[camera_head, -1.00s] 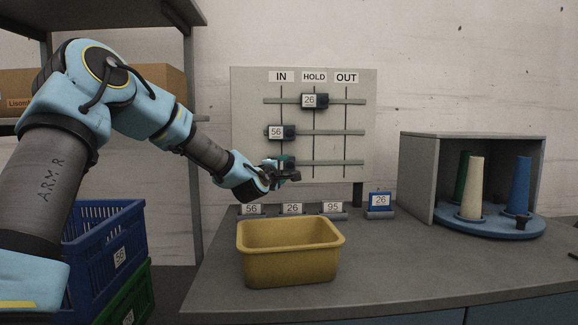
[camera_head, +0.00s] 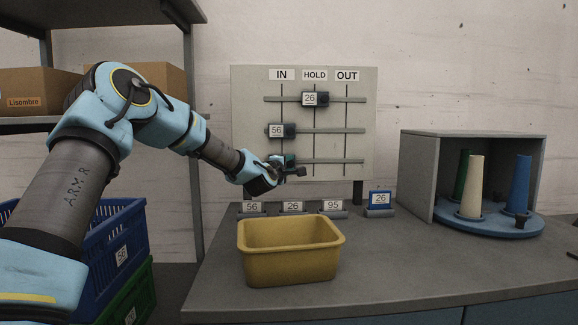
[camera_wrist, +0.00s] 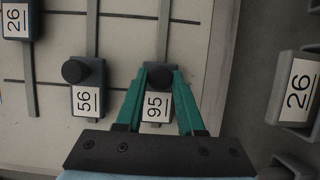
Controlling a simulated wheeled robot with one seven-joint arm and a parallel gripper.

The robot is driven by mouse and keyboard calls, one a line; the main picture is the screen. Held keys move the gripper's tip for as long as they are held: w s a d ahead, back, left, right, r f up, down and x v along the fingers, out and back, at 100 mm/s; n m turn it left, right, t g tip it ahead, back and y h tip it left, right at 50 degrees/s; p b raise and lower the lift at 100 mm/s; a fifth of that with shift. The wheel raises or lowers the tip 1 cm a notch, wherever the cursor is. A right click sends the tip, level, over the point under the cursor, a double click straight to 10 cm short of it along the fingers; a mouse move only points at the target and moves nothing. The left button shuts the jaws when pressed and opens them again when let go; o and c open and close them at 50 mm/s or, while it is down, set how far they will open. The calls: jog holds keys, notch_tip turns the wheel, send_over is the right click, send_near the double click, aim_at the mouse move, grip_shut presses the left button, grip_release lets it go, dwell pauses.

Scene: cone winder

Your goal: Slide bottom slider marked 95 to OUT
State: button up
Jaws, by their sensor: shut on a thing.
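The grey slider board (camera_head: 245,110) has IN, HOLD and OUT columns crossed by three horizontal rails. The bottom slider marked 95 (camera_wrist: 158,106) is at the IN line, level with slider 56 in the wrist view. In the head view my gripper (camera_head: 288,163) largely hides it. My gripper's teal fingers (camera_wrist: 160,72) are shut on slider 95, one on each side of its knob. Slider 56 (camera_head: 276,131) is at IN on the middle rail, and slider 26 (camera_head: 309,99) is at HOLD on the top rail. The bottom rail (camera_head: 345,160) is bare to the right towards OUT.
A yellow bin (camera_head: 290,268) stands on the grey table (camera_head: 400,270) below the board. Tags 56, 26 and 95 (camera_head: 333,206) and a blue 26 tag holder (camera_head: 380,200) stand behind it. A grey box (camera_head: 418,170) with cones is on the right.

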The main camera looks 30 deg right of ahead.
grip_shut()
dwell(0.9)
